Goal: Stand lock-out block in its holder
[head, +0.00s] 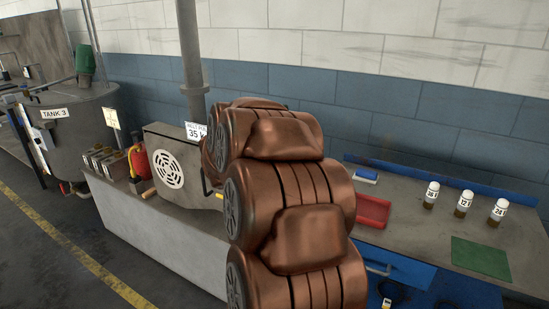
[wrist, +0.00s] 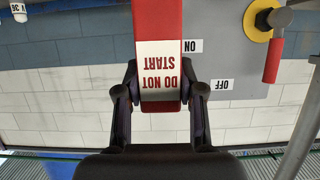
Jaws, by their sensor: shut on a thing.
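The lock-out block (wrist: 158,62) is red with a white "DO NOT START" label, which reads upside down in the wrist view. My gripper (wrist: 160,97) is shut on it, with one dark finger on each side of its lower end in the picture. The block's far end runs out of the top of the frame. Behind it is a grey panel (wrist: 225,62) with ON and OFF labels and a red handle (wrist: 272,60) on a yellow disc (wrist: 261,20). I cannot make out the holder. In the head view my arm hides the gripper and block.
The bench at right carries a red tray (head: 372,211), several capped bottles (head: 463,202) and a green mat (head: 481,258). A box with a round white grille (head: 167,169) stands on the low wall at left. Open floor (head: 70,240) lies at lower left.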

